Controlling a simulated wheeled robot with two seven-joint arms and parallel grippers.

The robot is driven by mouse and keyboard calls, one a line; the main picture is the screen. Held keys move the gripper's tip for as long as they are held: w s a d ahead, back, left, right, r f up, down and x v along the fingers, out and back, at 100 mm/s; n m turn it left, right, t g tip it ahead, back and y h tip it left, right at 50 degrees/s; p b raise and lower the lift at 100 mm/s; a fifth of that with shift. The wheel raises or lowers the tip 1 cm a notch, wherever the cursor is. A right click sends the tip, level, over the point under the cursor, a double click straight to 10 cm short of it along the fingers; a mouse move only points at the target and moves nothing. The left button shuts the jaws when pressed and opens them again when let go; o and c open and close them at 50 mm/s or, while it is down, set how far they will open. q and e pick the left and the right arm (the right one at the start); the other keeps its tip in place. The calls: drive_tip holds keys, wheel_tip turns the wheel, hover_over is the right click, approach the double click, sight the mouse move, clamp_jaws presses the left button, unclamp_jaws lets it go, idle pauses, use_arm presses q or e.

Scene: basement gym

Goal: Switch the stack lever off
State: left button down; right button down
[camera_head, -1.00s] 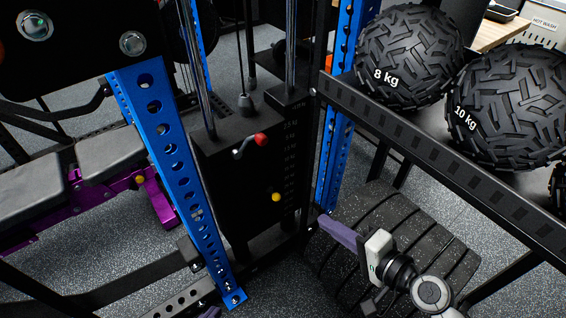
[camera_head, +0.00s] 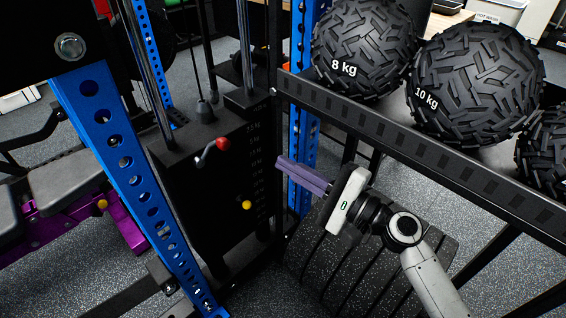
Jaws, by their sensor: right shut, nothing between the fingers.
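The stack lever (camera_head: 213,151) is a short metal arm with a red knob, mounted on the upper front of the black weight stack (camera_head: 200,200). The lever tilts up to the right toward its red knob. A yellow knob (camera_head: 247,205) sits lower on the stack. My right gripper (camera_head: 281,164) has purple fingers that are shut and empty. It points left toward the stack, to the right of the red knob and a little lower in the picture, with a visible gap between them. My left gripper is not in view.
Blue perforated uprights (camera_head: 125,175) flank the stack. A black rail shelf (camera_head: 400,140) above my right arm holds heavy balls, including an 8 kg ball (camera_head: 362,48) and a 10 kg ball (camera_head: 478,85). Black bumper plates (camera_head: 345,270) stand below my right gripper. A purple-framed bench (camera_head: 75,190) is at left.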

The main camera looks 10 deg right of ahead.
drive_tip(key=w+a+r+p, duration=0.2)
drive_tip(key=w+a, duration=0.1)
drive_tip(key=a, duration=0.5)
drive_tip(key=shift+w+a+r, duration=0.2)
drive_tip(key=shift+w, duration=0.15)
